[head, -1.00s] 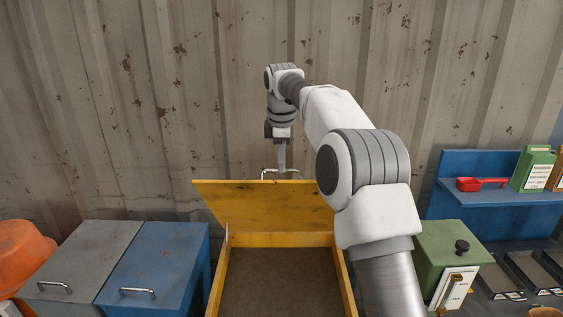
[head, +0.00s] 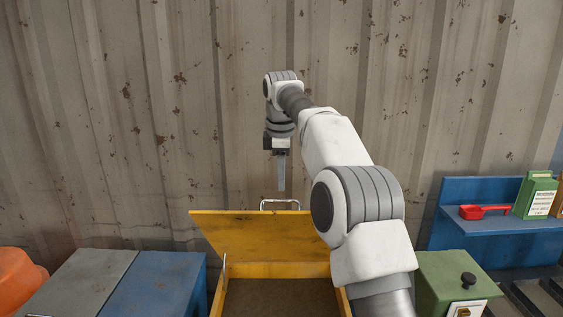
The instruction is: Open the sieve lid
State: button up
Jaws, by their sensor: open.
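The yellow sieve lid (head: 262,234) is tilted up at the back of the yellow sieve box (head: 280,270), with the box interior showing below it. A thin metal handle (head: 280,202) stands up at the lid's top edge. My gripper (head: 281,188) points down just above and around the height of the handle. It looks apart from the handle, though depth is hard to judge. It is open with nothing seen in it. The fingers are seen edge-on, so the gap between them is hidden.
A grey bin (head: 75,285) and a blue bin (head: 155,285) stand at left, beside an orange container (head: 18,280). A green box (head: 445,275) stands at right. A blue shelf (head: 500,226) holds a red scoop (head: 482,211). A corrugated wall (head: 150,120) rises behind.

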jog(key=shift+s+r, duration=0.2)
jog(key=shift+r, duration=0.65)
jog(key=shift+s+r, duration=0.15)
jog(key=shift+r, duration=0.65)
jog(key=shift+s+r, duration=0.2)
jog(key=shift+r, duration=0.65)
